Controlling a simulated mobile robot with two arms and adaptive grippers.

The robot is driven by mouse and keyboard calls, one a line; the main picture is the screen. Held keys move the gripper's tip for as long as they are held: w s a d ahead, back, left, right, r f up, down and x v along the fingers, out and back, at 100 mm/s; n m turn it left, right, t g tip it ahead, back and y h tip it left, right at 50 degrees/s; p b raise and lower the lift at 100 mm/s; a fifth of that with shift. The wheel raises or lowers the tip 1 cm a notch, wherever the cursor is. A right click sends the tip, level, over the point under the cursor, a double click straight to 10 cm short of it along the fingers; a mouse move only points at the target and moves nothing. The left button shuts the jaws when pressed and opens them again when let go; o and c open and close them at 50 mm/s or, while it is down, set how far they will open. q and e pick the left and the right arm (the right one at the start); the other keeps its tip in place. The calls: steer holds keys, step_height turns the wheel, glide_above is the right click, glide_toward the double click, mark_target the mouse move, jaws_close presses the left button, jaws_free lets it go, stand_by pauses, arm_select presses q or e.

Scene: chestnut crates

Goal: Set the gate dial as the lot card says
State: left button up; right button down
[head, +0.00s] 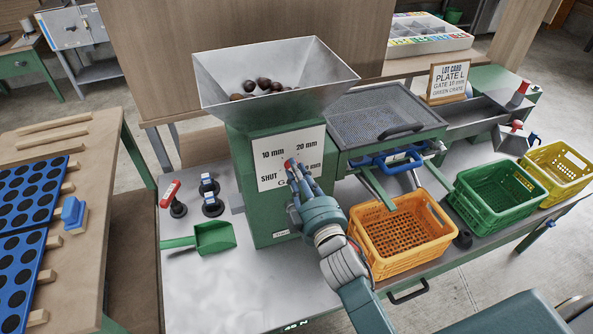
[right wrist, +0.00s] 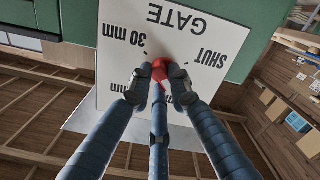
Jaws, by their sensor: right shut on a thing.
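The gate dial is a white plate (head: 268,152) on the green hopper machine, marked 10 mm, 20 mm, 30 mm and SHUT. It appears upside down in the right wrist view (right wrist: 215,35). A red knob (right wrist: 159,70) sits at its middle and shows a little in the head view (head: 289,163). My right gripper (head: 297,178) is shut on this knob, fingers around it. The fingers cover much of the knob, so I cannot tell which mark it points to. The lot card (head: 447,82) reads plate L, gate 10 mm, green crate. My left gripper is out of view.
The metal hopper (head: 275,82) holds several chestnuts. An orange crate (head: 415,262) stands beside my right arm, with green (head: 497,222) and yellow (head: 582,187) crates further right. A green scoop (head: 214,238) and red-handled tool (head: 171,194) lie left of the machine. The front-left bench top is clear.

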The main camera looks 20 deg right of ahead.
steer(key=shift+d+m, duration=0.1)
steer(key=shift+m, duration=0.2)
stand_by(0.4)
steer(key=c, duration=1.6)
jaws_free()
steer(key=shift+f, duration=0.1)
steer(key=s, duration=1.2)
steer(key=shift+d, duration=0.2)
